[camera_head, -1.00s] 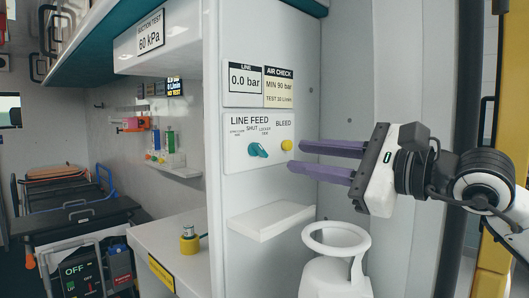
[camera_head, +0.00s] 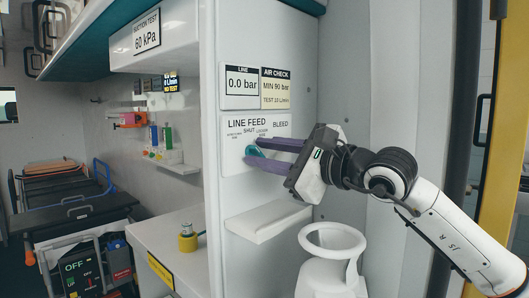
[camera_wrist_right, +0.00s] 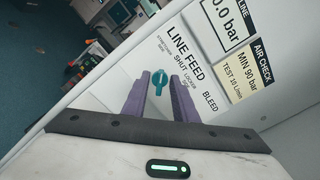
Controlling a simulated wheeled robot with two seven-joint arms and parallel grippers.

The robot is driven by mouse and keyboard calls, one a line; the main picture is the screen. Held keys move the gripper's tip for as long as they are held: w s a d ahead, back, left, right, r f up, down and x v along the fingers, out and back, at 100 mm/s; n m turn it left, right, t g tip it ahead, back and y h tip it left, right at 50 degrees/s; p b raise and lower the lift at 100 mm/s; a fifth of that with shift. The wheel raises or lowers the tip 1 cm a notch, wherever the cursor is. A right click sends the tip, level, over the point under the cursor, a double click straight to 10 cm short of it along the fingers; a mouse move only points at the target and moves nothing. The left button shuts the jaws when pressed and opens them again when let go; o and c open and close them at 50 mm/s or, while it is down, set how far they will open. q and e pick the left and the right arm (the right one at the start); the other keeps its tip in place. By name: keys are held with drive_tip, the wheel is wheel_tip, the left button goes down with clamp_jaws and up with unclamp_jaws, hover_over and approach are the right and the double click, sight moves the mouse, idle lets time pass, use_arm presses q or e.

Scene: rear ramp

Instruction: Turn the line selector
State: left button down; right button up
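The line selector is a teal knob (camera_head: 255,151) on the white LINE FEED panel (camera_head: 236,128). The SHUT label is above it. My right gripper (camera_head: 252,152) is open, with its two purple fingers reaching across the panel, one above and one below the knob. In the right wrist view the knob (camera_wrist_right: 160,80) shows between the fingertips (camera_wrist_right: 160,84), with a gap on each side. I cannot tell whether a finger touches it. My left gripper is not in view.
The gauge sign (camera_head: 242,82) reads 0.0 bar, beside an AIR CHECK card (camera_head: 275,88). A white shelf (camera_head: 268,220) juts out below the panel, with a white ring-topped holder (camera_head: 330,268) to its right. The yellow BLEED knob is hidden behind my gripper.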

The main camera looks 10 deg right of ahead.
clamp_jaws()
